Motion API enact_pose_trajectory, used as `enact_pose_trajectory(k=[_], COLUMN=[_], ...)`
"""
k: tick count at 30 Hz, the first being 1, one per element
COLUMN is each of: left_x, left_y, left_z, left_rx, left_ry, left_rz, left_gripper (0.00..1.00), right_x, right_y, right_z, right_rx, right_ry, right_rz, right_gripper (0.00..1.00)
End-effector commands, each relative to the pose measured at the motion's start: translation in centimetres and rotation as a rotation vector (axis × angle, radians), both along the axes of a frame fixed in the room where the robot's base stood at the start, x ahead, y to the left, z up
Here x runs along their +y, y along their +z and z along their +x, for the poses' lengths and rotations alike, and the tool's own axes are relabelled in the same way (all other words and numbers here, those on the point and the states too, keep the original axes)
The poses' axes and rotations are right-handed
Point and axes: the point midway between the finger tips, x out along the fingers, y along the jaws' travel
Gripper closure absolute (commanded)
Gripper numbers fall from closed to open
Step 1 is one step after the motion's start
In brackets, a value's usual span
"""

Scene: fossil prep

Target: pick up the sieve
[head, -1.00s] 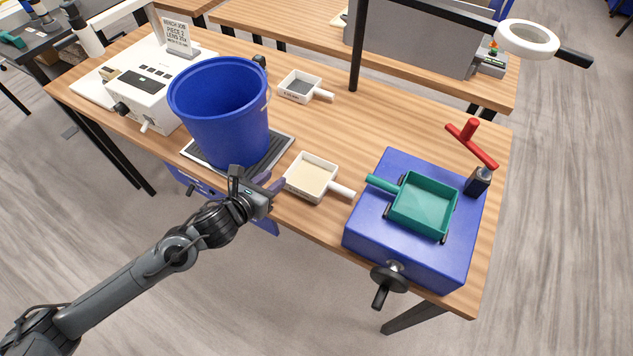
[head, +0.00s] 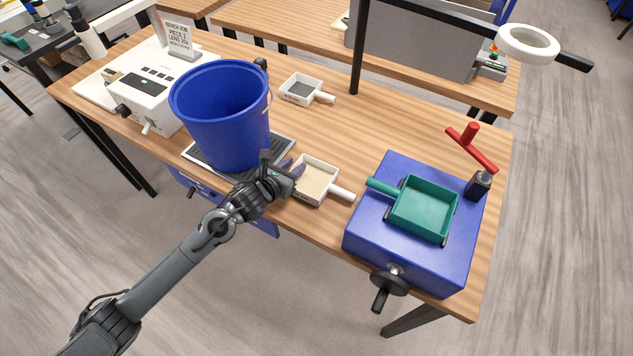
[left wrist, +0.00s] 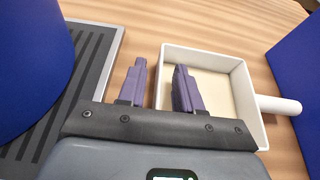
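A white square pan with a beige inside and a short handle (head: 343,194), seemingly a sieve, sits on the wooden table right of the blue bucket. It also shows in the left wrist view (left wrist: 205,54). A similar white pan with a dark grey inside (head: 325,97) lies farther back. A green pan with a handle (head: 384,187) rests on a blue box. My left gripper (head: 289,168) is at the near pan's left side. In the left wrist view its purple fingers (left wrist: 160,72) are apart, on either side of the pan's left wall. Contact cannot be told. My right gripper is not in view.
The blue bucket (head: 222,118) stands on a ribbed grey mat (head: 285,146), close left of my gripper. A white machine (head: 150,88) stands at the left. The table's middle back is clear.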

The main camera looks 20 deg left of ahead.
Motion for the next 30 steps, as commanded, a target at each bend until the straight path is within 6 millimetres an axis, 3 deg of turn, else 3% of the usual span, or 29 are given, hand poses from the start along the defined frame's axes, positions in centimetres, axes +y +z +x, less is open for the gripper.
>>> enact_pose_trajectory(k=[7, 14, 30], left_x=[0.01, 0.01, -0.01], left_y=[-0.06, -0.06, 0.81], left_z=[0.13, 0.11, 0.15], left_rx=[0.0, 0.0, -0.003], left_ry=[0.0, 0.0, -0.001], left_rz=[0.0, 0.0, -0.001], left_gripper=[0.66, 1.0, 1.0], right_x=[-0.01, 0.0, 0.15], right_y=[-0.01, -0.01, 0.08], right_z=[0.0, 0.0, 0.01], right_rx=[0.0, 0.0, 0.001], right_ry=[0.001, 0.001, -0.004], right_rz=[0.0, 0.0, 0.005], right_gripper=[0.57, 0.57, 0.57])
